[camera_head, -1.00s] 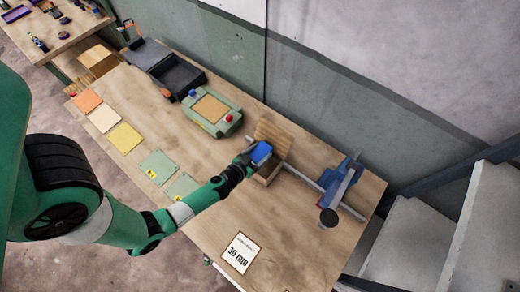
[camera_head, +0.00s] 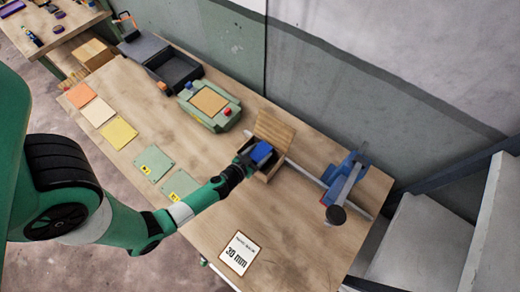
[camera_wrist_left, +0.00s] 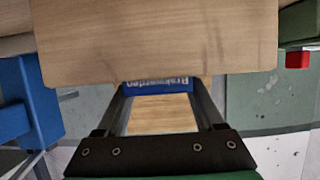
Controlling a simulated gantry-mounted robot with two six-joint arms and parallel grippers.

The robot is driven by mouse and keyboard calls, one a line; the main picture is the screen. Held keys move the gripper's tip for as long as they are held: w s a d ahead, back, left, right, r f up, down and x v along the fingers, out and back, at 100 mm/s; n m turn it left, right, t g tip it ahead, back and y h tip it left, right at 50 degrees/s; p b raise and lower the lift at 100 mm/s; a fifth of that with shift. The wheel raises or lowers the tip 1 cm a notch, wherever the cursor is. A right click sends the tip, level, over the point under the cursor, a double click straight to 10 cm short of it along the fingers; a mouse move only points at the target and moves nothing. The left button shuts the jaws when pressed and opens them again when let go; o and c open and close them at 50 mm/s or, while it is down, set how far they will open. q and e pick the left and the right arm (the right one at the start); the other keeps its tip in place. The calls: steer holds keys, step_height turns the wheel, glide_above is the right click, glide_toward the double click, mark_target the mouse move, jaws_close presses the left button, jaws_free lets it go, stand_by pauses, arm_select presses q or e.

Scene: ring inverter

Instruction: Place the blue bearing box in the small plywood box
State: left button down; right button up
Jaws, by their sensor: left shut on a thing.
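The blue bearing box (camera_head: 262,152) is held at the opening of the small plywood box (camera_head: 267,175), whose lid (camera_head: 274,129) stands open behind it. My left gripper (camera_head: 250,158) reaches in from the left and is shut on the blue box. In the left wrist view the blue box (camera_wrist_left: 158,86), with white lettering, lies between the fingertips, and a wide wooden panel (camera_wrist_left: 155,40) fills the top. I cannot tell whether the blue box touches the plywood box's floor. My right gripper is not in view.
A green device with a tan panel (camera_head: 209,103) sits left of the plywood box. A blue vise-like tool (camera_head: 345,182) and a metal bar stand to the right. A "30 mm" card (camera_head: 240,253) lies in front. Coloured cards and a black tray (camera_head: 176,72) are farther left.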

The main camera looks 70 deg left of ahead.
arm_select(q)
steer(key=shift+f, duration=0.25)
jaws_free()
